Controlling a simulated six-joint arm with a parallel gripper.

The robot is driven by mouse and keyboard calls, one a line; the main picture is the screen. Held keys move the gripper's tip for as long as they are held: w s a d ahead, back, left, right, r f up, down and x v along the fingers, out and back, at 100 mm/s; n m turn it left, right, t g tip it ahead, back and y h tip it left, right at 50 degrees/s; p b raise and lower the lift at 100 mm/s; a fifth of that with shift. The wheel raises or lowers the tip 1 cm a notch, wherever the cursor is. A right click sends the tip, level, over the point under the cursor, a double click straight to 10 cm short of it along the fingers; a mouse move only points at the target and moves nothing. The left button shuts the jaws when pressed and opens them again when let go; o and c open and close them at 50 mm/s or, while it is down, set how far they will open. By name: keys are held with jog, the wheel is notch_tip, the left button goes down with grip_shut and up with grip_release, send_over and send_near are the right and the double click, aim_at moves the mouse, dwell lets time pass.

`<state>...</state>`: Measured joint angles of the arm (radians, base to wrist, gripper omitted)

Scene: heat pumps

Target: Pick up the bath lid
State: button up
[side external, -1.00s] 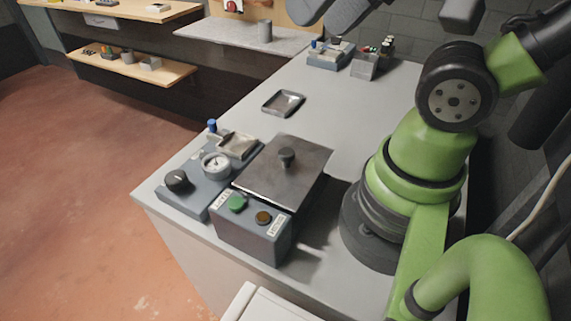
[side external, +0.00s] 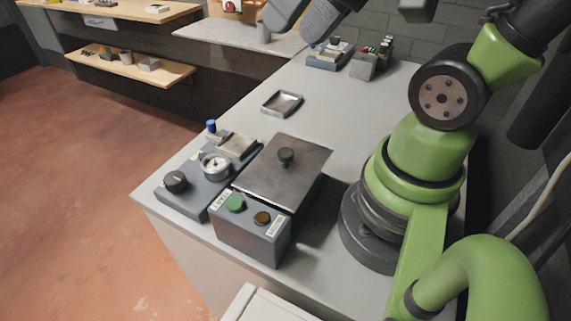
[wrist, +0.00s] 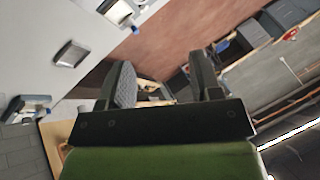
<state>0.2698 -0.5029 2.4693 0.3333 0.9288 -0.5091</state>
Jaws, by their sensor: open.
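The bath lid (side external: 270,172) is a flat dark-grey metal plate with a round black knob (side external: 286,156) on top. It lies on the grey bath box (side external: 248,226), which has a green button and an amber one on its front. My gripper's finger pads (side external: 308,14) show at the top edge of the side view, well above and behind the lid. In the wrist view my gripper (wrist: 160,85) has its two fingers spread apart with nothing between them. The lid cannot be made out in the wrist view.
A control unit with a black dial and gauge (side external: 215,164) stands left of the bath. A small metal tray (side external: 282,103) lies behind it on the bench. A blue-grey holder (side external: 329,53) and a small box (side external: 364,64) stand at the back.

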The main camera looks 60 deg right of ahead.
aim_at(285, 152)
jog(key=shift+w+f+n+g+h, duration=0.3)
jog(key=shift+f+n+g+h, duration=0.7)
jog(key=shift+f+n, duration=1.85)
jog(key=shift+w+f+n+g+h, duration=0.4)
jog(key=shift+f+n+g, duration=1.05)
jog(key=shift+f, duration=2.85)
jog(key=shift+w+f+n+g+h, duration=0.25)
jog(key=shift+f+n+g+h, duration=0.8)
jog(key=shift+f+n, duration=1.8)
jog(key=shift+f+m+y, duration=0.25)
jog(key=shift+f+m, duration=0.4)
jog(key=shift+m, duration=0.1)
grip_shut()
